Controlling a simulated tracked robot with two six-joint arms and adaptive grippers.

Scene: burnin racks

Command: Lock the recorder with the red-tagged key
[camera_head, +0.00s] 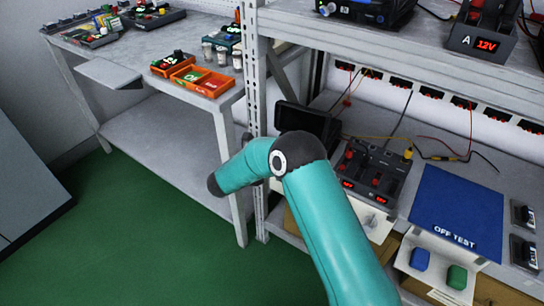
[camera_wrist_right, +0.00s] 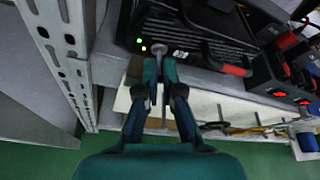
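The black recorder (camera_head: 305,122) sits on the shelf behind my right arm in the camera_head view. In the right wrist view its ribbed front (camera_wrist_right: 195,30) shows a green and an orange light and a round grey lock (camera_wrist_right: 158,48). My right gripper (camera_wrist_right: 160,72) is at this lock, its fingertips nearly together around a thin grey piece that looks like the key (camera_wrist_right: 161,60). The key appears to meet the lock, but how deep it sits cannot be told. I cannot make out a red tag on it. My right gripper is hidden in the camera_head view; my left gripper is out of view.
A perforated metal upright (camera_head: 256,110) stands close left of the recorder. A black device with red displays (camera_head: 367,172) and a blue OFF TEST mat (camera_head: 457,212) lie to the right. A red-ended object (camera_wrist_right: 237,70) is near the recorder. An orange tray (camera_head: 203,80) stands on the left bench.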

